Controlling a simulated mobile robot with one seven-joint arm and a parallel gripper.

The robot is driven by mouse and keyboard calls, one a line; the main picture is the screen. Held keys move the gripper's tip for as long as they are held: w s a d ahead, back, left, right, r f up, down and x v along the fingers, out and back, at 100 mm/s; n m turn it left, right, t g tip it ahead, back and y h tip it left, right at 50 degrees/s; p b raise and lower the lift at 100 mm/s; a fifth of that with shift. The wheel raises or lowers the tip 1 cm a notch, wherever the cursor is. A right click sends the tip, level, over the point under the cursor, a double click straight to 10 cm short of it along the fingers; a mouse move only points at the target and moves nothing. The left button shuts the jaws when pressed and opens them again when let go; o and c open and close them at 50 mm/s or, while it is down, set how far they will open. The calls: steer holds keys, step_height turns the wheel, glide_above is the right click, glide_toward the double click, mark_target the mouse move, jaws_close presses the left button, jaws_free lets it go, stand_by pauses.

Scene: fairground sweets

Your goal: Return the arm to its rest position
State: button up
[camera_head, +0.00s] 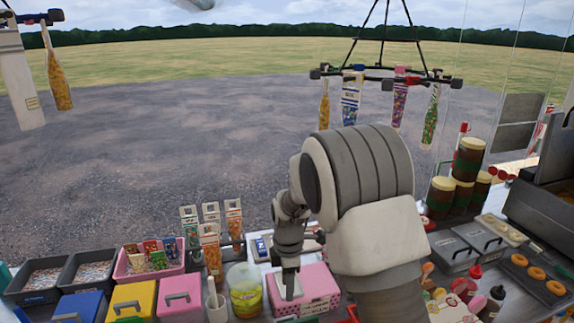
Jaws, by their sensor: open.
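My arm, white and grey, fills the middle right of the head view and bends down toward the counter. My gripper (289,284) points down at the end of it, over the pink dotted box (318,284) at the front of the counter. It is open, small in the picture and partly hard to make out. I see nothing held in it. A pale piece shows at the fingertips on the box top; I cannot tell whether the fingers touch it.
A clear tub with yellow contents (244,290) stands just left of the gripper. Lidded yellow (130,300) and pink (180,296) bins stand further left. Stacked jars (466,165) and a doughnut tray (535,275) are at right. A hanging rack (385,78) is above.

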steer(key=s+d+r+m+t+b, duration=0.1)
steer(key=s+d+r+m, duration=0.35)
steer(key=r, duration=0.35)
steer(key=s+d+r+m+t+b, duration=0.2)
steer(key=s+d+r+m, duration=0.25)
steer(key=s+r, duration=0.2)
steer(key=s+d+r+m+t+b, duration=0.1)
steer(key=s+d+m, duration=0.1)
steer(key=s+m, duration=0.3)
steer(key=s+d+r+m+t+b, duration=0.1)
steer(key=s+d+m, duration=0.2)
steer(key=s+m, duration=0.3)
steer(key=s, duration=0.4)
steer(key=shift+r+b, duration=0.3)
steer(key=shift+b, duration=0.1)
steer(key=shift+w+a, duration=0.1)
